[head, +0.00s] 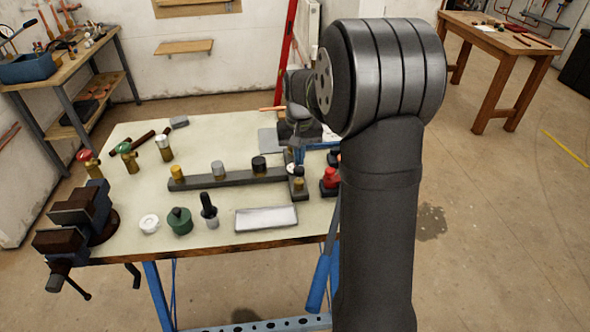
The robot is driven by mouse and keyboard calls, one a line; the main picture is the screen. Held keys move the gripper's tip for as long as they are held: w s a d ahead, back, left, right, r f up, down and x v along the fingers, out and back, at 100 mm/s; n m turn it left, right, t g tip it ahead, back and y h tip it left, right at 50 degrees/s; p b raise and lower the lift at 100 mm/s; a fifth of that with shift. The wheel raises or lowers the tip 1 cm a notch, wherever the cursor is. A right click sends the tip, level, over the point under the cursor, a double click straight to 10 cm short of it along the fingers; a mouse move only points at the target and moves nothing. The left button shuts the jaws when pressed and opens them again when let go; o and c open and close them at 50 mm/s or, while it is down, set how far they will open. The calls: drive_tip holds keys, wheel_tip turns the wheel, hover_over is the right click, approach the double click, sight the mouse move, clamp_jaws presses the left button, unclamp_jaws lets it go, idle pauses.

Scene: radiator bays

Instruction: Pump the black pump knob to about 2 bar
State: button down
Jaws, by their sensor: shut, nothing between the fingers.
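My gripper (301,132) is over the back right of the bench, partly hidden by my own arm, with its fingers shut and empty. I cannot tell for certain which thing is the black pump knob. Black-topped candidates are a green round body with a black top (180,220), a black-handled upright piece (209,210) and a black cap on a brass fitting (259,164). The first two stand apart from my gripper, nearer the front edge. A blue part (318,146) shows just below my gripper. No pressure reading is legible.
The pale bench top (130,195) carries a dark rail (230,178) with fittings, a metal tray (266,218), a white round piece (149,223) and red-topped fittings (330,180). A vise (80,215) sits at the left edge. Valves stand at the back left.

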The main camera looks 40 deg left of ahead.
drive_tip(key=shift+f, duration=0.65)
drive_tip(key=shift+f, duration=0.3)
drive_tip(key=shift+r, duration=1.1)
drive_tip(key=s+d+r, duration=0.4)
drive_tip(key=d+r, duration=0.1)
drive_tip(key=d, duration=0.3)
drive_tip(key=shift+s+d, duration=0.15)
drive_tip(key=shift+d, duration=0.1)
